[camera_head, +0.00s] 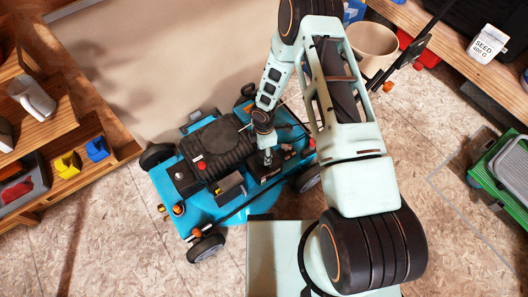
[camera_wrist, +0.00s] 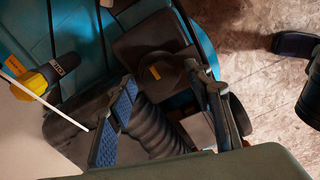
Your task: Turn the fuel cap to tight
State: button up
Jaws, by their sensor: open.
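The teal mower (camera_head: 210,215) stands on the floor with a black engine (camera_head: 213,147) on top. My gripper (camera_head: 268,158) is over the engine's right side. In the wrist view my gripper (camera_wrist: 170,112) is open, with its two blue-padded fingers apart. A dark rounded part with a small orange mark, perhaps the fuel cap (camera_wrist: 168,72), shows just beyond and between the fingertips. It appears apart from both fingers. I cannot read its turn position.
A yellow and black part (camera_wrist: 45,78) with a white rod lies left of the fingers. Wooden shelves (camera_head: 40,115) stand at the left. Floor is clear between.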

jog(key=c, duration=1.2)
jog(key=shift+o, duration=0.2)
jog(key=shift+m, duration=0.3)
jog(key=m+b, duration=0.2)
jog(key=m, duration=0.1)
jog(key=shift+f+m, duration=0.1)
jog(key=shift+m, duration=0.2)
jog(key=m+b, duration=0.2)
jog(key=m, duration=0.2)
jog(key=shift+m, duration=0.3)
jog(key=m+b, duration=0.1)
jog(key=m, duration=0.3)
jog(key=shift+m+b, duration=0.3)
jog(key=shift+b, duration=0.05)
jog(key=shift+m+b, duration=0.5)
jog(key=shift+m, duration=1.7)
